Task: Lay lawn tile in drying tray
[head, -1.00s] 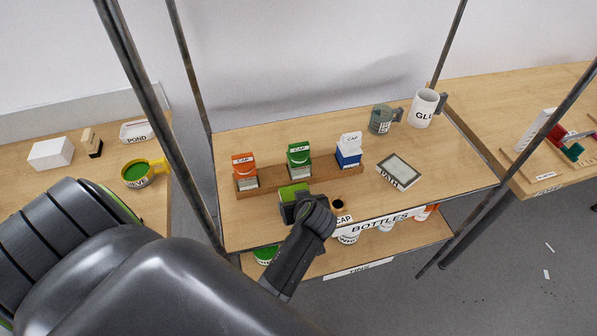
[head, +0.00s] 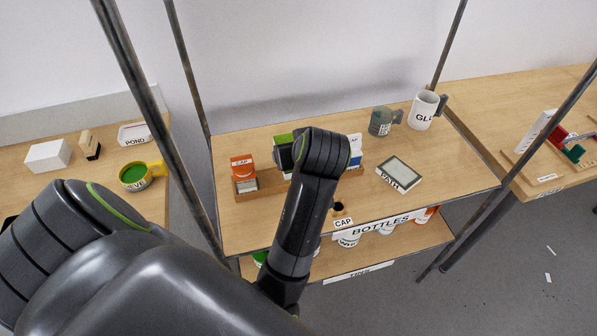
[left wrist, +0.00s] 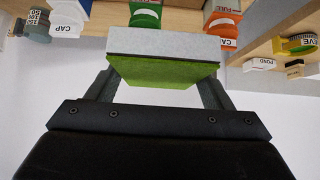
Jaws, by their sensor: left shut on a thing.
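My left gripper (head: 284,156) is raised over the middle shelf, beside the row of bottles. It is shut on the lawn tile (head: 282,140), which has a green face. In the left wrist view the lawn tile (left wrist: 165,72) sits between the two fingers (left wrist: 158,88), with a pale grey layer against the green one. My arm partly hides the tile and the green bottle in the head view. I cannot make out a tray marked as the drying tray. My right gripper is not in view.
A wooden rack (head: 265,190) holds an orange-capped bottle (head: 243,168) and a blue-and-white one (head: 355,150). A PATH-labelled piece (head: 400,172), a grey-green mug (head: 381,121) and a white mug (head: 422,110) stand to the right. A POND-labelled tray (head: 134,134) is on the left bench. Metal posts flank the shelf.

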